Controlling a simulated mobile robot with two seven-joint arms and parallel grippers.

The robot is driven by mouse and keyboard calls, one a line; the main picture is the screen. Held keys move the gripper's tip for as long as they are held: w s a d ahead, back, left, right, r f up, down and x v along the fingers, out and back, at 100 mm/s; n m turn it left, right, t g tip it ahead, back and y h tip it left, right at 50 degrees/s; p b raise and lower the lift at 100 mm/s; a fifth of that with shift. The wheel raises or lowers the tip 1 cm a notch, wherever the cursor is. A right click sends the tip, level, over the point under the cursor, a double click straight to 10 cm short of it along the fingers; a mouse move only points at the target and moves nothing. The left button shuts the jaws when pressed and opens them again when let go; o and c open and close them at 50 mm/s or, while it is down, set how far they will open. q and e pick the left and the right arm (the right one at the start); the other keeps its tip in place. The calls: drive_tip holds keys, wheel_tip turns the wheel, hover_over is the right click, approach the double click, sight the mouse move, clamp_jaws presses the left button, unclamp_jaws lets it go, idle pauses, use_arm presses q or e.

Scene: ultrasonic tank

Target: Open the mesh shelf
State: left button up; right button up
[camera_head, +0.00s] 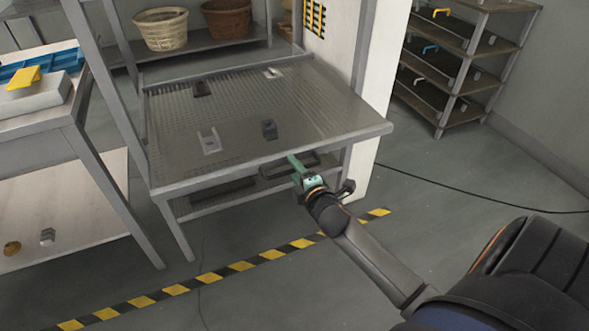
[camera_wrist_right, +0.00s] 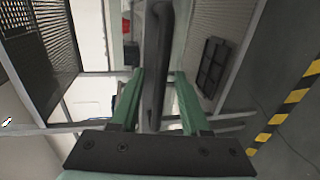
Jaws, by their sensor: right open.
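The mesh shelf (camera_head: 230,115) is a grey metal frame with a see-through mesh surface, in the middle of the head view. Several small grey and dark blocks lie on it. A dark bar-shaped handle (camera_head: 305,166) shows just below its front edge. My right gripper (camera_head: 294,165) is at this handle, under the front edge. In the right wrist view the green fingers of my right gripper (camera_wrist_right: 158,85) are apart, with the dark handle bar (camera_wrist_right: 156,50) running between them. I cannot tell whether either finger touches it. My left gripper is not in view.
A lower rack (camera_head: 215,196) stands beneath the mesh shelf. A workbench (camera_head: 40,125) with a blue and yellow item is at the left. Baskets (camera_head: 160,28) sit on a back shelf. Shelving (camera_head: 455,70) stands at the right. A yellow-black floor stripe (camera_head: 220,275) crosses open floor.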

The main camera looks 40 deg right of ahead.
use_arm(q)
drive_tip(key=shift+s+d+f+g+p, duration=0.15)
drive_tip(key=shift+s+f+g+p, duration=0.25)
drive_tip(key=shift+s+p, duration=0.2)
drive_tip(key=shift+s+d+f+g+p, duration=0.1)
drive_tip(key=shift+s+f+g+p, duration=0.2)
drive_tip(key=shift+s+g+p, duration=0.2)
use_arm(e)
drive_tip(key=v, duration=1.2)
drive_tip(key=shift+s, duration=0.25)
